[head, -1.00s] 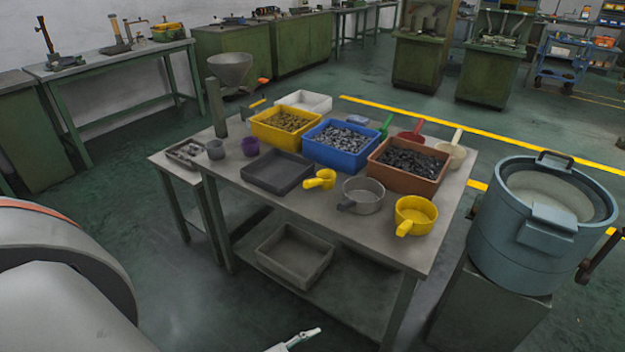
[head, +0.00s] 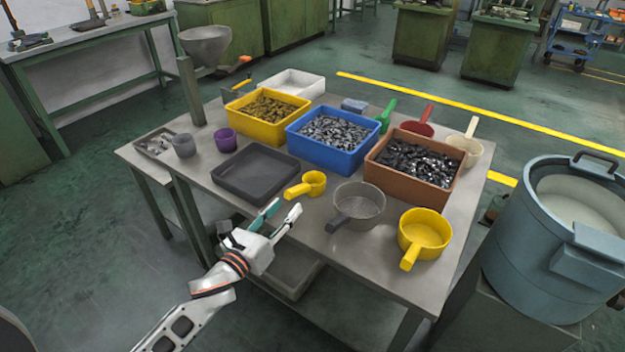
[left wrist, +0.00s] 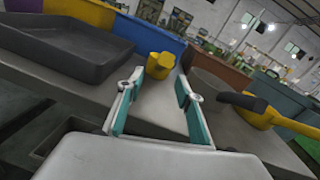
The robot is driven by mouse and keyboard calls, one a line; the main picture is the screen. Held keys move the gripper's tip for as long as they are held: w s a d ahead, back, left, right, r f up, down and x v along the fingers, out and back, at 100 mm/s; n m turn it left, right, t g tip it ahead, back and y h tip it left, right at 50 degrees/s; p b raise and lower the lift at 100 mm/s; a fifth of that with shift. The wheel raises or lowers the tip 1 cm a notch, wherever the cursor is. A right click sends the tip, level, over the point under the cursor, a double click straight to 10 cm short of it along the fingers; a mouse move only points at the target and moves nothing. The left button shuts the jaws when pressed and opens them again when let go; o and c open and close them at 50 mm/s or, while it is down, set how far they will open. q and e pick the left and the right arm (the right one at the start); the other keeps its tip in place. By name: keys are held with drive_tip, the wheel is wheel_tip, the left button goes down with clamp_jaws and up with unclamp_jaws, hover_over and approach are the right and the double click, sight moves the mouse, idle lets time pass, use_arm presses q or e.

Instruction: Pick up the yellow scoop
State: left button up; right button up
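A small yellow scoop (head: 315,181) lies on the grey table (head: 372,276), its handle pointing left toward the front edge. A larger yellow scoop (head: 426,233) stands near the front right corner. My left gripper (head: 285,210) is open and empty at the table's front edge, just short of the small scoop. In the left wrist view, the small scoop (left wrist: 160,64) shows beyond and between the open fingers (left wrist: 160,80); the larger one (left wrist: 268,112) is at the right. My right gripper is not in view.
A grey scoop (head: 357,203) stands right of the small yellow one, a dark empty tray (head: 256,173) left. Yellow (head: 267,115), blue (head: 328,139) and brown (head: 413,160) bins with parts stand behind. A big blue vessel (head: 540,250) stands right of the table.

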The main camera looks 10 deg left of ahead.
sight(300, 190)
use_arm(q)
drive_tip(key=shift+w+d+r, duration=0.15)
drive_tip(key=shift+w+r, duration=0.1)
drive_tip(key=shift+w, duration=0.4)
drive_tip(key=x, duration=0.6)
drive_tip(key=shift+w+d+r, duration=0.1)
drive_tip(key=shift+w+r, duration=0.05)
drive_tip(key=shift+w, duration=0.1)
clamp_jaws()
